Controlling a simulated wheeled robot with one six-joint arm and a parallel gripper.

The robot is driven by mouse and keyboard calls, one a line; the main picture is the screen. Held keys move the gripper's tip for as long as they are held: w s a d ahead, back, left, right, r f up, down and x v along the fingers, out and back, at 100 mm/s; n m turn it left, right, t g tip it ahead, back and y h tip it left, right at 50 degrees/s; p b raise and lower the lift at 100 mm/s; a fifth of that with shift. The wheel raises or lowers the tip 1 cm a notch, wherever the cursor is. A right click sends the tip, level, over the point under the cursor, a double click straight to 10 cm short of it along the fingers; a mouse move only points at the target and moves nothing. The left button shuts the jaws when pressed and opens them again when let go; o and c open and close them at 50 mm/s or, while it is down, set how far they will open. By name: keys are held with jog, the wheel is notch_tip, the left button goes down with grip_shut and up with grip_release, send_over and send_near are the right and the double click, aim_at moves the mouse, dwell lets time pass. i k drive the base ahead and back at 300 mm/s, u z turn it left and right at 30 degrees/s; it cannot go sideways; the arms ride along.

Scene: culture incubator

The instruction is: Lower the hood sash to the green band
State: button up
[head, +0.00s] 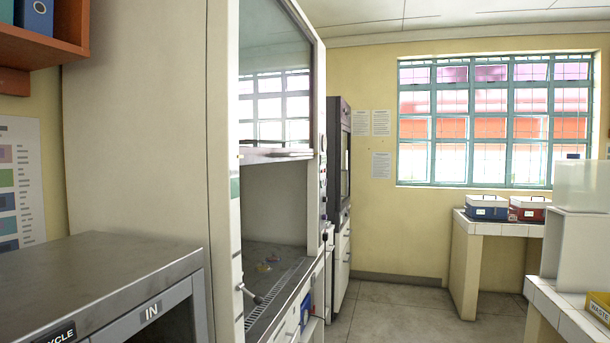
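The fume hood (222,150) stands left of the middle in the head view, seen at a steep angle. A green band (235,187) shows on the hood's near front post, a little lower than the rail. My gripper is not in view.
A grey metal cabinet (100,275) marked "IN" stands at the near left. Blue and red boxes (487,206) sit on a bench at the back right. A white bench with a yellow waste bin (599,306) is at the right. The floor (390,312) between is clear.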

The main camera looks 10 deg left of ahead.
aim_at(248, 155)
jog(key=u, duration=0.25)
jog(key=i, duration=1.9)
jog(key=u, duration=0.25)
